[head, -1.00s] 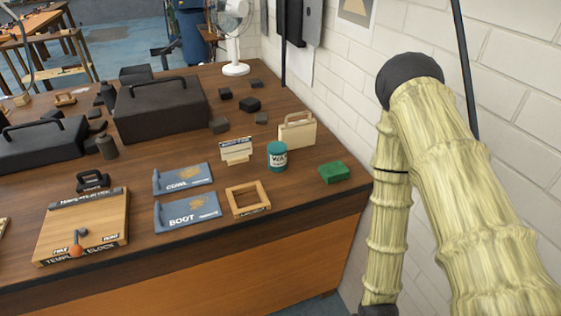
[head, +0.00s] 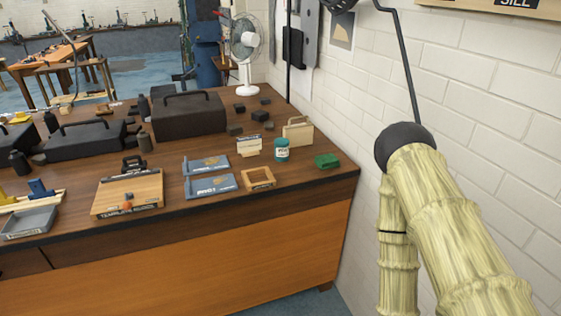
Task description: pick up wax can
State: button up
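The wax can (head: 281,150) is a small teal cylinder with a pale label. It stands upright on the brown wooden bench (head: 310,183), toward its right end. My bamboo-like arm is at the right of the head view, beside the white brick wall. My gripper is not in the picture, so whether it is open or shut does not show. Nothing is seen touching the can.
Close around the can are a cream box with a handle (head: 298,132), a small sign (head: 248,146), a green block (head: 327,161) and a wooden frame (head: 259,178). Blue boards (head: 210,186) lie to the left. A white fan (head: 245,50) stands behind. The brick wall (head: 490,110) bounds the right.

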aim_at(282, 145)
jog(key=u, duration=1.65)
jog(key=i, duration=1.15)
jog(key=z, duration=2.2)
